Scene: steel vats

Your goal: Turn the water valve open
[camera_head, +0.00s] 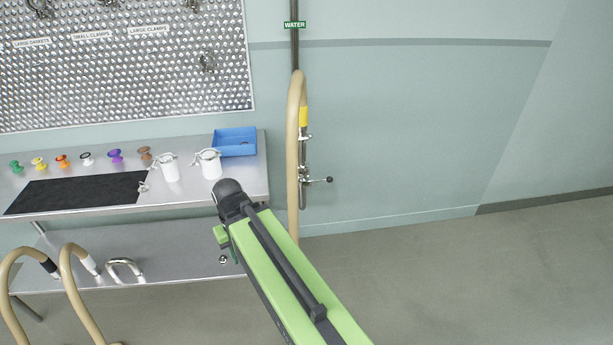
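The water valve (304,174) is on the wall pipe below the green WATER label (294,25). Its thin lever (319,180) points right, roughly level, and ends in a dark knob (329,180). A beige hose (293,150) loops over and hangs just left of the valve. My green and black arm reaches up from the lower right. Its end, with my gripper (222,236), is left of the valve and apart from it, over the steel table's front edge. The fingers are mostly hidden behind the arm, so their opening does not show.
A steel table (195,195) on the left holds a blue bin (235,142), white containers (208,163), a black mat (80,192) and several coloured knobs. Beige hoses (75,270) stand at lower left. A perforated board (130,75) hangs above. The floor right of the valve is clear.

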